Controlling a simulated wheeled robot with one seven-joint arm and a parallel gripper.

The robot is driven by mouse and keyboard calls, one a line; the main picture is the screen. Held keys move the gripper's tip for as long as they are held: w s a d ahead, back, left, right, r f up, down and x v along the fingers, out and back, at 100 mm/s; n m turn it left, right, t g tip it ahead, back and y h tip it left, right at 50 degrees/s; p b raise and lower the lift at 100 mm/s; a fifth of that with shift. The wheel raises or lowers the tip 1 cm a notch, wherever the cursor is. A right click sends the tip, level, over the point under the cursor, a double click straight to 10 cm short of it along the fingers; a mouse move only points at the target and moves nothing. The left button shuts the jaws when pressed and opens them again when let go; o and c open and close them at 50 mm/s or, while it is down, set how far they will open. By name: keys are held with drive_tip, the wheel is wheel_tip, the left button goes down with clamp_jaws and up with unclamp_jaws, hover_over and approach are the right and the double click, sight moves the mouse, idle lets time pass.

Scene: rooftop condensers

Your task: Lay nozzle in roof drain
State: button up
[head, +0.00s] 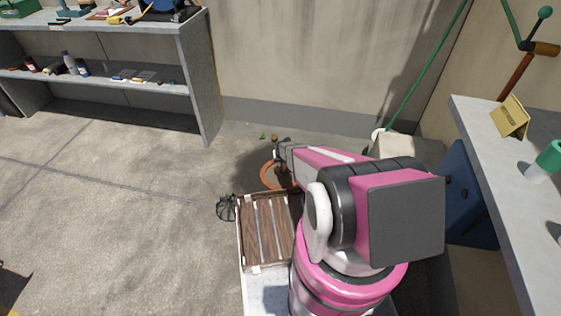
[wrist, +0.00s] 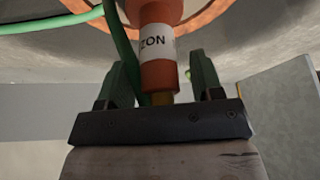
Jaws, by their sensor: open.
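My gripper (wrist: 160,72) is open, with one dark green finger on each side of an orange cylinder with a white label reading "ZON" and a brass-coloured end, seemingly the nozzle (wrist: 158,76). A gap shows between the nozzle and the right finger; contact at the left is unclear. A green hose (wrist: 122,45) runs close by the left finger. Behind the nozzle is an orange ring, seemingly the roof drain's rim (wrist: 213,14). In the head view, this ring (head: 267,176) lies on the floor, partly hidden by my arm. The nozzle cannot be made out there.
A black wire dome (head: 226,207) sits on the floor left of a slatted wooden box (head: 268,232). Grey shelving (head: 205,80) stands at the back left. A grey counter (head: 490,165) runs along the right. The floor at left is mostly clear.

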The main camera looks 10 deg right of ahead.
drive_tip(key=s+r+g, duration=0.1)
drive_tip(key=s+r, duration=0.8)
drive_tip(key=r, duration=0.5)
drive_tip(key=s+r+g, duration=0.2)
drive_tip(key=s+r, duration=0.7)
drive_tip(key=r, duration=0.5)
drive_tip(key=s+r+g, duration=0.1)
drive_tip(key=s+r, duration=0.9)
drive_tip(key=r, duration=0.5)
drive_tip(key=shift+a+g, duration=0.2)
drive_tip(key=shift+g, duration=0.1)
drive_tip(key=shift+s, duration=0.1)
drive_tip(key=shift+c, duration=0.2)
